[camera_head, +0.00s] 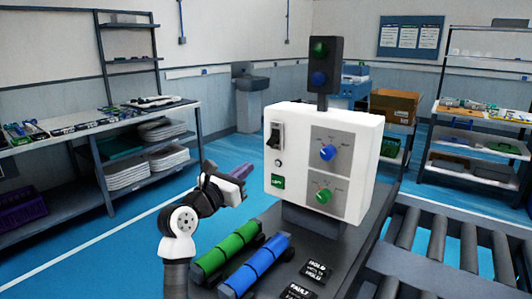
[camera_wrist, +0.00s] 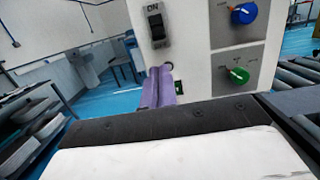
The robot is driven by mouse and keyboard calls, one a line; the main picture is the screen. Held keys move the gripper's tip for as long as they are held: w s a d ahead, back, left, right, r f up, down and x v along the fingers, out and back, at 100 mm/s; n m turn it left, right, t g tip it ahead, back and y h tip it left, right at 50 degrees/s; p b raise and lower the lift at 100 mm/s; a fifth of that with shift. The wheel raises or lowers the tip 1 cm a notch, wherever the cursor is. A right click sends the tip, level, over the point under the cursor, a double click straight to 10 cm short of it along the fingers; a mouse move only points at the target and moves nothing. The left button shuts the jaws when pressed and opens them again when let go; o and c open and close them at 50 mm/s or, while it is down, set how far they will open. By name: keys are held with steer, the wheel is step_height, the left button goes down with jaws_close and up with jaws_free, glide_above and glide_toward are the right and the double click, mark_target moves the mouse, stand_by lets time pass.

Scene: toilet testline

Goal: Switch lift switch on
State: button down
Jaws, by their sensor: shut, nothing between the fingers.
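A white control box (camera_head: 310,135) stands on the dark bench. The black switch (camera_head: 274,136) is at its upper left. In the wrist view the switch (camera_wrist: 156,27) has an ON mark above it. I cannot tell which way it is set. A small green label (camera_head: 277,181), seemingly reading LIFT, sits lower on the same face. My gripper (camera_head: 244,169) is left of the box. Its purple fingers (camera_wrist: 160,80) are shut and empty, pointing at the panel below the switch. They partly hide the green label in the wrist view.
A blue knob (camera_head: 327,152) and a green knob (camera_head: 323,196) are on the panel's right. A signal light (camera_head: 319,64) stands on top. Green (camera_head: 226,246) and blue (camera_head: 254,266) cylinders lie in front. A roller conveyor (camera_head: 440,250) is at right.

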steer(key=shift+s, duration=0.1)
steer(key=p, duration=0.2)
glide_toward(277, 144)
steer(key=x, duration=0.4)
steer(key=shift+w+d, duration=0.3)
steer(key=shift+p, duration=0.3)
steer(key=shift+a+r+p, duration=0.2)
steer(key=shift+r+p, duration=0.05)
steer(key=shift+p, duration=0.3)
steer(key=shift+s+d+g, duration=0.1)
steer(key=shift+s+g, duration=0.05)
steer(key=shift+g, duration=0.15)
steer(key=shift+p, duration=0.35)
